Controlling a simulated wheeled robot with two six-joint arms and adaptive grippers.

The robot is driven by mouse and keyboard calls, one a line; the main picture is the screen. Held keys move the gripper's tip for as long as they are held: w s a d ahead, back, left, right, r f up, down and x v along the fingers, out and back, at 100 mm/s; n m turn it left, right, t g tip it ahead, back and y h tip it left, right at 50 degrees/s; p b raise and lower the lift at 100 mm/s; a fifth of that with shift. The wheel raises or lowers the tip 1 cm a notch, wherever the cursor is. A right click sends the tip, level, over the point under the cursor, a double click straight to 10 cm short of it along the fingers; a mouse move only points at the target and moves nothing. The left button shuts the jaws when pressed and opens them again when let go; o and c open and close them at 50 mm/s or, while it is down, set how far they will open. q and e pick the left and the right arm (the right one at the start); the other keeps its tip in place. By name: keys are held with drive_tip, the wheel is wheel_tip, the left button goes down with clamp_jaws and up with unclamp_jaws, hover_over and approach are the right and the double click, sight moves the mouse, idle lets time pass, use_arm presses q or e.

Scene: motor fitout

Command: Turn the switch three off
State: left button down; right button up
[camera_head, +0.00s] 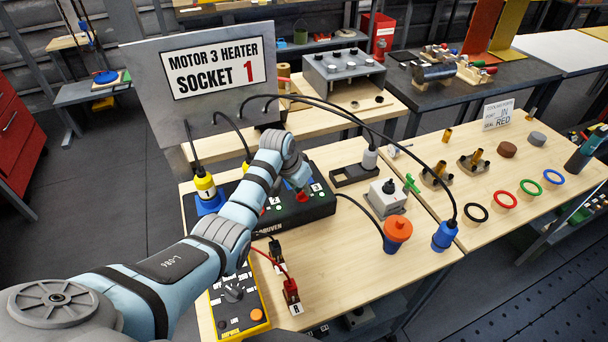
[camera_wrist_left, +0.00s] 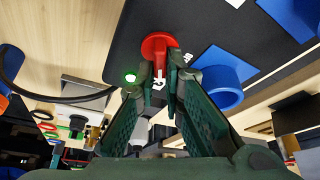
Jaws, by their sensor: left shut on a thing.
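The black switch box (camera_head: 318,206) lies on the wooden bench, with small green lights and white labels on its top. My left gripper (camera_head: 298,184) reaches down over it and covers part of its top. In the left wrist view the two green fingers (camera_wrist_left: 163,85) are closed around a red switch (camera_wrist_left: 157,46) on the black panel. A green light (camera_wrist_left: 129,77) glows beside this switch. A white mark between the fingers is partly hidden, so I cannot read the switch's number. My right gripper is not in view.
A yellow-and-blue plug (camera_head: 206,192) stands at the box's left end. A yellow meter (camera_head: 238,300) with red and black leads lies in front. An orange plug (camera_head: 398,230) and blue plug (camera_head: 444,236) stand right. The sign (camera_head: 205,80) rises behind, with cables hanging from it.

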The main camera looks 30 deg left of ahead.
use_arm(q)
drive_tip(key=shift+r+n+y+p, duration=0.15)
drive_tip(key=shift+n+y+p, duration=0.25)
drive_tip(key=shift+n+p, duration=0.5)
drive_tip(key=n+y, duration=0.1)
drive_tip(key=n, duration=0.1)
drive_tip(key=shift+n, duration=0.4)
drive_tip(key=n+y, duration=0.1)
drive_tip(key=n, duration=0.3)
drive_tip(key=shift+a+f+n+g+y, duration=0.2)
drive_tip(key=shift+n+g+y, duration=0.1)
drive_tip(key=shift+y, duration=0.1)
drive_tip(key=shift+n+g+y, duration=0.4)
drive_tip(key=shift+n, duration=1.2)
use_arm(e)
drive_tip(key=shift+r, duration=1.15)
use_arm(q)
drive_tip(key=shift+s, duration=0.1)
drive_tip(key=c, duration=1.7)
unclamp_jaws()
drive_tip(key=shift+r, duration=0.1)
